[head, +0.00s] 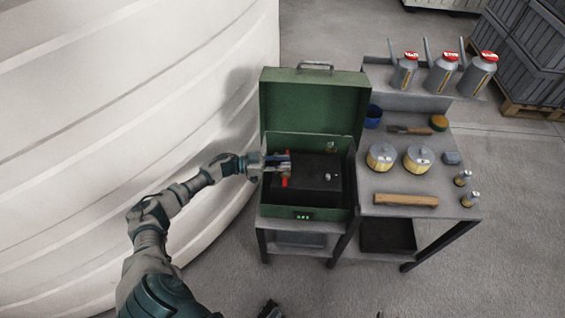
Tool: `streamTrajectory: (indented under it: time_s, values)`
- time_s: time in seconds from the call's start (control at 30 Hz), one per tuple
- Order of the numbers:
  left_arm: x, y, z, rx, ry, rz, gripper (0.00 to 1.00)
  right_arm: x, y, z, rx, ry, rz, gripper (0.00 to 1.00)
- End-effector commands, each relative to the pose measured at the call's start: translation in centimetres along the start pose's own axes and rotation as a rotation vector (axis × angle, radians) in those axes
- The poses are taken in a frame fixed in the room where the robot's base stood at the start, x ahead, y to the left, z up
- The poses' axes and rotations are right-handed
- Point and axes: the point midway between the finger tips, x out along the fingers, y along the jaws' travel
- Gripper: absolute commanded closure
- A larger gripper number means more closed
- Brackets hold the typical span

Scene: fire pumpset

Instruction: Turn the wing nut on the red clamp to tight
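The open green box (310,213) stands on a grey stand, with its lid (312,105) raised at the back. Inside it sits a black block-shaped unit (325,178). The red clamp (285,182) shows as small red parts at the unit's left side. My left gripper (284,165) reaches into the box from the left, with its fingers at the clamp. It hides much of the clamp, and I cannot make out the wing nut. Whether the fingers are closed on anything is too small to tell.
A large white tank (120,90) borders the left.

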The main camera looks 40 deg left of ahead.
Motion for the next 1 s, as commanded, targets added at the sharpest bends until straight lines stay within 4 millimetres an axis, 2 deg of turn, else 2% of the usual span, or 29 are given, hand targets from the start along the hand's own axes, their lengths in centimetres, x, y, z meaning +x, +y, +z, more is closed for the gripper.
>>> streamTrajectory:
  time_s: [0.23,0.33,0.7,0.83,1.0]
  values:
    - [-0.2,0.1,-0.2,0.002,0.003,0.002,0.68,-0.1,0.1,0.0,0.001,0.0,0.0,0.6]
    - [-1.0,0.1,-0.1,0.001,0.001,0.002,0.68,-0.2,0.1,0.0,0.001,0.0,0.0,0.6]
    - [-8.9,-0.1,0.2,-0.001,-0.002,0.0,0.68,-0.1,0.1,0.0,0.0,0.0,0.0,0.6]
    - [-10.8,-0.2,0.2,-0.002,0.0,0.0,0.68,-0.1,0.1,0.0,0.001,0.0,0.0,0.6]
    - [-11.9,-0.2,0.2,-0.001,0.0,0.001,0.68,-0.1,0.1,0.0,0.001,0.0,0.0,0.6]
